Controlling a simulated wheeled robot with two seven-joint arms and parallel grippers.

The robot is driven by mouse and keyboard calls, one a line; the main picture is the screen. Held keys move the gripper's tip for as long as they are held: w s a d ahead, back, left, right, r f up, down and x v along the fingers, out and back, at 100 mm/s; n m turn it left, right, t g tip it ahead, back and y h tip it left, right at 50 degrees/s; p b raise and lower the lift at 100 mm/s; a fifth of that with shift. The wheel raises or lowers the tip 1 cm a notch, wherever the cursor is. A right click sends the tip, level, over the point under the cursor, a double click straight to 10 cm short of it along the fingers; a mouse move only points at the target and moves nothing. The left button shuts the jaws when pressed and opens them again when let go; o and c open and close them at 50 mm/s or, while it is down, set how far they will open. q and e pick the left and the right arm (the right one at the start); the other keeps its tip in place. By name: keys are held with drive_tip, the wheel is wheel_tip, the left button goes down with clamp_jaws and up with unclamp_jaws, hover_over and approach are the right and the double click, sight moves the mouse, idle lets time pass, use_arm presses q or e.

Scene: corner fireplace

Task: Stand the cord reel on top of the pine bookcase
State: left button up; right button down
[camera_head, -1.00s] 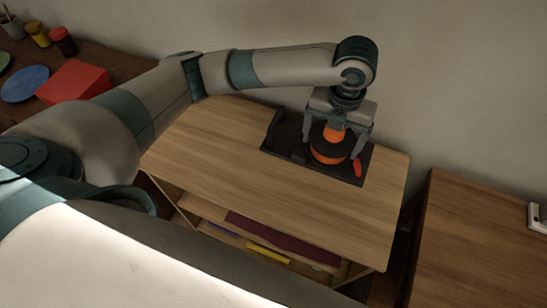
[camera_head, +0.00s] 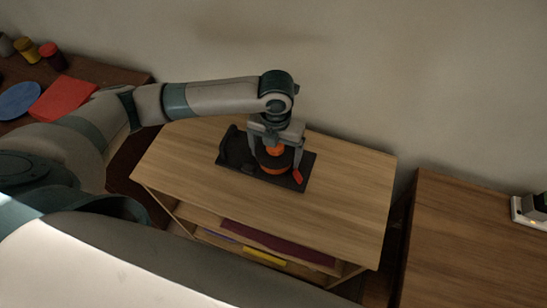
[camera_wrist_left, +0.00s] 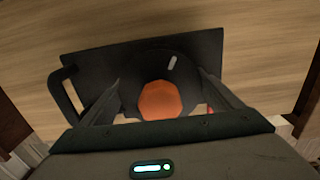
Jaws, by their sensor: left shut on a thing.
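The cord reel (camera_head: 272,165) is a round black and orange drum with an orange hub (camera_wrist_left: 160,100), upright over a flat black plate (camera_head: 236,157) with a handle at its left. I cannot tell whether the plate is part of the reel. My left gripper (camera_head: 276,160) points down from above, its fingers on either side of the drum, shut on it. My right gripper is out of view.
A brown wooden cabinet (camera_head: 470,250) stands at the right, with a white device (camera_head: 525,212) on it. At the left a dark table holds a red item (camera_head: 62,97), a blue plate (camera_head: 18,100) and jars. A wall is close behind. The bookcase top's right side is clear.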

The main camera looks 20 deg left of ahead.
use_arm(q)
drive_tip(key=shift+a+f, duration=0.15)
drive_tip(key=shift+a, duration=0.1)
drive_tip(key=shift+f, duration=0.55)
wheel_tip(320, 180, down, 2)
drive_tip(key=shift+p, duration=0.6)
drive_tip(key=shift+f, duration=0.45)
drive_tip(key=shift+f, duration=0.1)
drive_tip(key=o, duration=1.3)
drive_tip(key=shift+o, duration=0.2)
